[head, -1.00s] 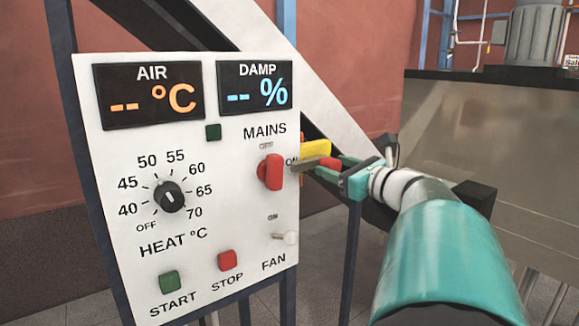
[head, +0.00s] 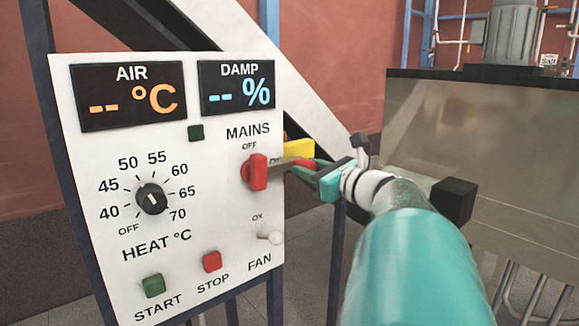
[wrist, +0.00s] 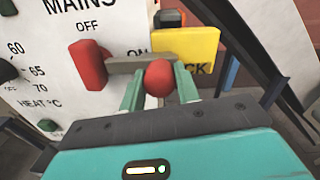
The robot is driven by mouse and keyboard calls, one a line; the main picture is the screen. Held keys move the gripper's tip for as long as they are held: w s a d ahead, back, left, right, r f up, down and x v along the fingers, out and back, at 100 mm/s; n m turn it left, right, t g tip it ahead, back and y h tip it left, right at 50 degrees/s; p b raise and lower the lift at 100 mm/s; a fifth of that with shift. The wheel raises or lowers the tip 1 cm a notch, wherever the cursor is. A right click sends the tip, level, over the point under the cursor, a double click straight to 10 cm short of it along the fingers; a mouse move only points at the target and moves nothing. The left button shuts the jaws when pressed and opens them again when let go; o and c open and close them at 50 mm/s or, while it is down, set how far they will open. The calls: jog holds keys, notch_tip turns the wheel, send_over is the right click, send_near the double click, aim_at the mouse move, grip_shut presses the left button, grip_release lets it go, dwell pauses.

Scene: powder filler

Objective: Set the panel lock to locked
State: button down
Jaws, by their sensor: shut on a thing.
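The panel lock shows as a yellow plate (wrist: 190,48) at the right edge of the white control panel, lettered with an ending "CK", the rest hidden. A grey bar (wrist: 135,63) with a red round knob (wrist: 158,77) lies in front of the plate. The bar runs sideways towards the red MAINS handle (wrist: 88,65). My gripper (wrist: 159,84) is shut on the red knob, one green finger on each side. In the head view my gripper (head: 308,170) comes from the right, in front of the yellow plate (head: 300,150). The lock's pivot is hidden.
The white panel (head: 85,230) fills the left, with a HEAT dial (head: 151,198), START button (head: 153,285), STOP button (head: 212,261) and FAN switch (head: 270,238). The MAINS handle (head: 256,172) is close to the grey bar's left end. A grey machine (head: 480,130) stands behind right.

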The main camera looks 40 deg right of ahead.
jog(key=shift+a, duration=0.4)
jog(key=c, duration=1.4)
grip_release()
jog(key=o, duration=0.4)
jog(key=shift+s+a, duration=0.1)
jog(key=shift+a, duration=0.1)
jog(key=shift+d, duration=0.2)
jog(key=s, duration=0.9)
jog(key=s+d, duration=0.1)
jog(key=s, duration=0.3)
jog(key=shift+s, duration=0.25)
jog(key=shift+f, duration=0.15)
